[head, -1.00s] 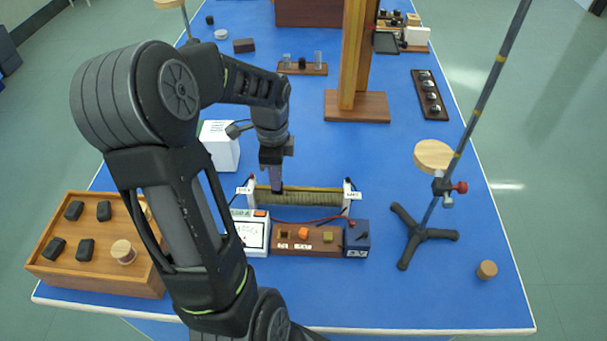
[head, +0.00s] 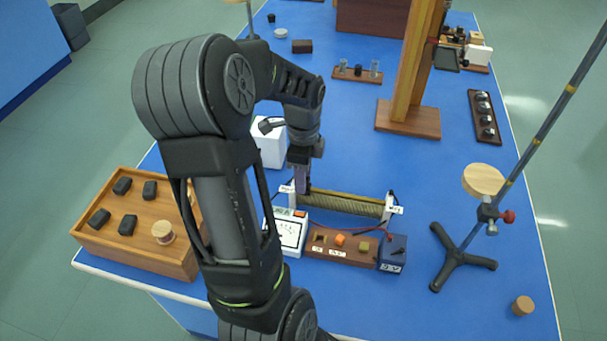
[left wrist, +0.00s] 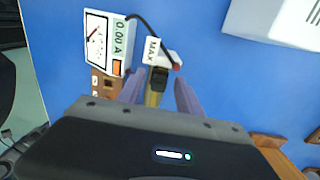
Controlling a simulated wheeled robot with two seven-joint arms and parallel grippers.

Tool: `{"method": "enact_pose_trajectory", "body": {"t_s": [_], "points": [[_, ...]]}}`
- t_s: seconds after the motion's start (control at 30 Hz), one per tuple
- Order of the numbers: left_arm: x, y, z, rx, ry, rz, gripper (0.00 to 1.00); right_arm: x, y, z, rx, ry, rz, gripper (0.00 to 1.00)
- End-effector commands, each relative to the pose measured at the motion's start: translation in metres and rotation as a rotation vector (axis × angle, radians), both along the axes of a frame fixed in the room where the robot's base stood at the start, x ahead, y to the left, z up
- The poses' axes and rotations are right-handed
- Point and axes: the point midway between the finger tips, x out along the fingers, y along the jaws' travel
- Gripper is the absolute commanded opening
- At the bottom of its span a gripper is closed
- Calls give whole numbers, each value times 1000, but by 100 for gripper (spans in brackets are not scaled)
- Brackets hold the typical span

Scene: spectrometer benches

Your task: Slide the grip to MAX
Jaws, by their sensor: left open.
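The rheostat (head: 345,203) is a long wire-wound tube between two white end posts on the blue bench. In the left wrist view its MAX label (left wrist: 152,50) stands at the end post. The black grip (left wrist: 158,80) is beside that post and sits between my two purple fingers, with a gap showing on each side. In the head view the grip is hidden behind my gripper. My left gripper (head: 302,180) points down at the rheostat's left end, open around the grip; its fingers also show in the left wrist view (left wrist: 160,94). My right gripper is not in view.
A meter (left wrist: 106,42) reading 0.00 A, a wooden switch board (head: 340,248) and a dark blue box (head: 393,252) stand just in front of the rheostat. A white box (head: 270,148) is close behind. A wooden tray (head: 150,240) is left, a tripod stand (head: 462,258) right.

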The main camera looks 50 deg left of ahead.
Motion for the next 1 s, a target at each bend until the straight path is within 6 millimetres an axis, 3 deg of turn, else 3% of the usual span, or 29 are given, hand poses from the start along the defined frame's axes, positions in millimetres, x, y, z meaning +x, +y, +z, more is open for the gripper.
{"method": "enact_pose_trajectory", "body": {"t_s": [0.27,0.7,1.0], "points": [[1,0,5,0,-1,-1,42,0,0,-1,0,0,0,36],[1,0,68,1,-3,0,42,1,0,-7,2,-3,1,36],[0,-1,78,-1,1,0,42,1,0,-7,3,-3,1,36]]}}
